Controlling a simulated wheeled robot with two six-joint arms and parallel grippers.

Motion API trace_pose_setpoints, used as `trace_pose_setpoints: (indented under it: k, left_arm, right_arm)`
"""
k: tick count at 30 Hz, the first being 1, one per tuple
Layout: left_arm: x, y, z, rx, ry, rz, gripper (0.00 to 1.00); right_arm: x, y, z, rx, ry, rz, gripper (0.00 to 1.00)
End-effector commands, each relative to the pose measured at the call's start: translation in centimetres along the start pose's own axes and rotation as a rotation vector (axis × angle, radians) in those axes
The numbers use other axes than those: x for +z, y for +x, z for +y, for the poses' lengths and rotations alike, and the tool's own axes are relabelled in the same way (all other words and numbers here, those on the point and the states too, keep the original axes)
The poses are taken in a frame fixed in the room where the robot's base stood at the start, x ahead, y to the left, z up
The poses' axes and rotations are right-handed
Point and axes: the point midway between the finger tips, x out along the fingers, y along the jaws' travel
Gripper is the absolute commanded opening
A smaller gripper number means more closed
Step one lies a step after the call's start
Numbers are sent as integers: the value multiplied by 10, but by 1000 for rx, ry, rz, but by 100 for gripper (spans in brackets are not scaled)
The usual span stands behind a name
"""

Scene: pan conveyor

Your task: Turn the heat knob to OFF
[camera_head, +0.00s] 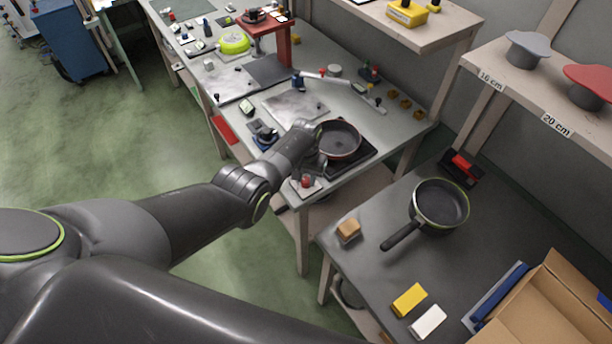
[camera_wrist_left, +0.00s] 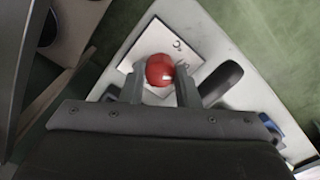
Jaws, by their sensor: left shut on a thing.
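The red heat knob (camera_head: 306,181) sits on a white plate (camera_head: 297,190) at the front corner of the workbench, beside the dark hob (camera_head: 362,157). In the left wrist view the knob (camera_wrist_left: 159,69) is a round red ball between the two grey fingers. My left gripper (camera_wrist_left: 159,86) reaches down over it and is shut on it. In the head view my wrist hides most of the fingers. I cannot read any marking for OFF. My right gripper is in neither view.
A dark pan (camera_head: 340,139) stands on the hob close behind my left wrist. A second pan (camera_head: 440,206) lies on the near table, with a sponge (camera_head: 409,299) and an open cardboard box (camera_head: 545,305). In the wrist view a dark rounded piece (camera_wrist_left: 222,82) lies right of the fingers.

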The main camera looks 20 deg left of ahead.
Motion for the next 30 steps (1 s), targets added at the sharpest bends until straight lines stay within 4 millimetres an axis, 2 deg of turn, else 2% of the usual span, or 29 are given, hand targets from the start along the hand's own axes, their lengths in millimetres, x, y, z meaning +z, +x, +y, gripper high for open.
trace_pose_setpoints:
  k: [12, 28, 29, 30]
  left_arm:
    - [-1, -1, 0, -1, -173, 2, 6]
    - [-1, -1, 0, 0, -193, 3, 6]
    - [-1, -1, 0, 0, -193, 3, 32]
    - [-1, -1, 0, 0, -193, 3, 38]
  right_arm:
    - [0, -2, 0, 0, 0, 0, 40]
    - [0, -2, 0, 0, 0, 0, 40]
    - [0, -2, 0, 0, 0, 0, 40]
    - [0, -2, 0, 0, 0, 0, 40]
